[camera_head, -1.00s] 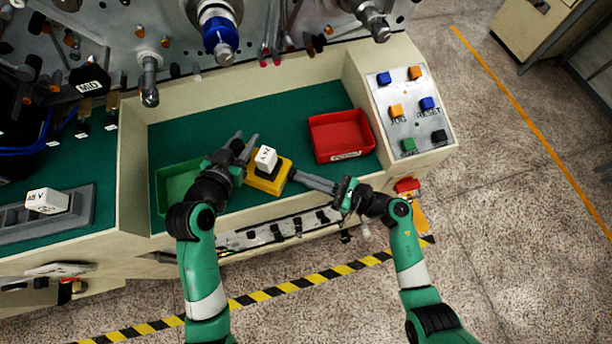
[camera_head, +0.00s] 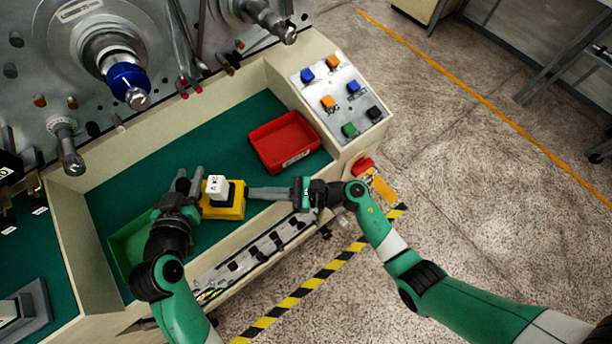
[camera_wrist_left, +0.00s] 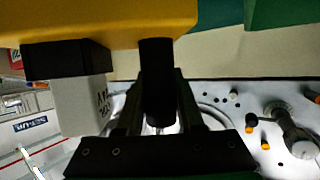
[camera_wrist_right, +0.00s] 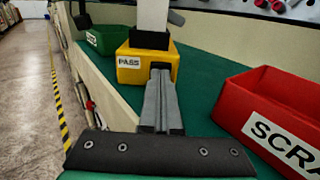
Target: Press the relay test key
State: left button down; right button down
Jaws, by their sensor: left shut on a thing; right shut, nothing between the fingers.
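A yellow test block (camera_head: 232,210) with a PASS label stands on the green mat near the bench's front edge. A white relay cube (camera_head: 217,188) sits upright on its black top; the cube also shows in the left wrist view (camera_wrist_left: 82,108). My left gripper (camera_head: 190,181) is at the block's left side. In its wrist view it is shut on a dark cylindrical piece (camera_wrist_left: 158,75) next to the yellow block. My right gripper (camera_head: 252,193) is shut and empty, its tips at the block's right side. In the right wrist view the tips (camera_wrist_right: 161,72) are close against the PASS face; contact is unclear.
A red scrap tray (camera_head: 258,150) lies behind and right of the block. A green tray (camera_head: 118,243) is partly behind my left arm. A button panel (camera_head: 352,92) is at the right. Metal spindles (camera_head: 137,98) overhang the back.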

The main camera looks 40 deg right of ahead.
pick_arm(q)
jog(key=shift+d+f, duration=0.2)
pick_arm(e)
jog(key=v, duration=1.3)
jog(key=shift+s+d, duration=0.2)
jog(key=shift+d, duration=0.15)
pick_arm(q)
jog(key=shift+r, duration=0.2)
jog(key=shift+c, duration=2.3)
grip_release()
jog(key=shift+a, duration=0.1)
